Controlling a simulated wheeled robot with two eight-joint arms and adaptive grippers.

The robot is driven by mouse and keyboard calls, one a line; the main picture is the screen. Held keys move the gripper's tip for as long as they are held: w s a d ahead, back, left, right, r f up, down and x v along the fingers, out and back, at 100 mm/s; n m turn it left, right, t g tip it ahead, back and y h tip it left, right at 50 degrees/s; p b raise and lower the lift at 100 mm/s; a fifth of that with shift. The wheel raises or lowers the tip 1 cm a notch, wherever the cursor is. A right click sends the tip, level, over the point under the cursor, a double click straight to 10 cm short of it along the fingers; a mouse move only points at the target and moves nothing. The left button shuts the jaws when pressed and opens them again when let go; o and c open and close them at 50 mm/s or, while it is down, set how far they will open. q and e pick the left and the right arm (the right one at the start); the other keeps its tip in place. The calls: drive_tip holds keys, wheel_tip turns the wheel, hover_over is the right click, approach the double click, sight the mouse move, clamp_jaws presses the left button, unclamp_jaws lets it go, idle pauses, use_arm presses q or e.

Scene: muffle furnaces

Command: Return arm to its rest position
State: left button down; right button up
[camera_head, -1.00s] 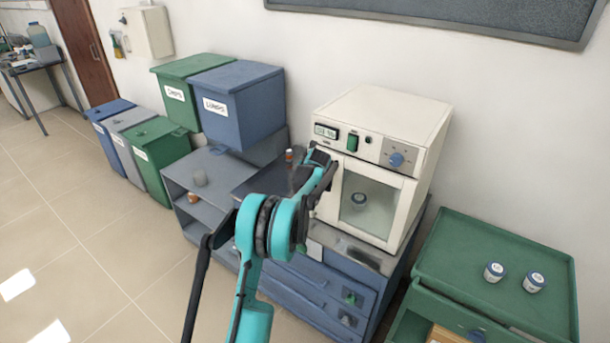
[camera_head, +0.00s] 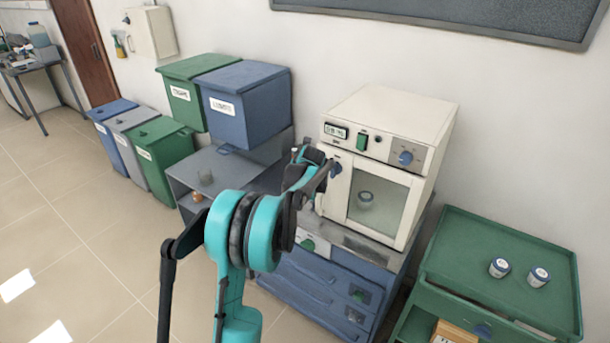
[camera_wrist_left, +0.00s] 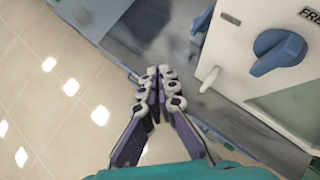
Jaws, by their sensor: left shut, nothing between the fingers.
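My left arm, teal and black, rises from the bottom of the head view and bends at a large round joint. Its left gripper (camera_head: 325,178) is in front of the left side of the white muffle furnace (camera_head: 395,115), near the door's left edge. The head view does not show clearly whether it touches. In the left wrist view the gripper (camera_wrist_left: 158,75) is shut, its fingertips together and empty. A blue knob (camera_wrist_left: 280,52) on a pale panel is to their right, apart from them. My right gripper is not in view.
The furnace door (camera_head: 372,195) is shut, with a small jar behind its window. The furnace stands on a blue cabinet (camera_head: 325,285). A green cart (camera_head: 500,235) with two small jars stands at right. Bins (camera_head: 245,105) are at left. The floor (camera_head: 80,255) at left is clear.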

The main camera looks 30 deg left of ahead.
use_arm(q)
drive_tip(key=s+d+r+n+h+b, duration=0.35)
drive_tip(key=s+d+n, duration=0.85)
drive_tip(key=s+d, duration=0.5)
drive_tip(key=s+d+f+n+h+b, duration=0.1)
drive_tip(key=s+d+f+n, duration=0.4)
drive_tip(key=s, duration=0.5)
drive_tip(key=s+d+f+n+h+b, duration=0.1)
drive_tip(key=s+d+f+n+b, duration=0.2)
drive_tip(key=s+d+n, duration=0.6)
wheel_tip(320, 180, down, 2)
drive_tip(key=shift+s+d+f+n+t+h, duration=0.15)
drive_tip(key=shift+s+n+t+h, duration=0.25)
drive_tip(key=shift+n, duration=0.2)
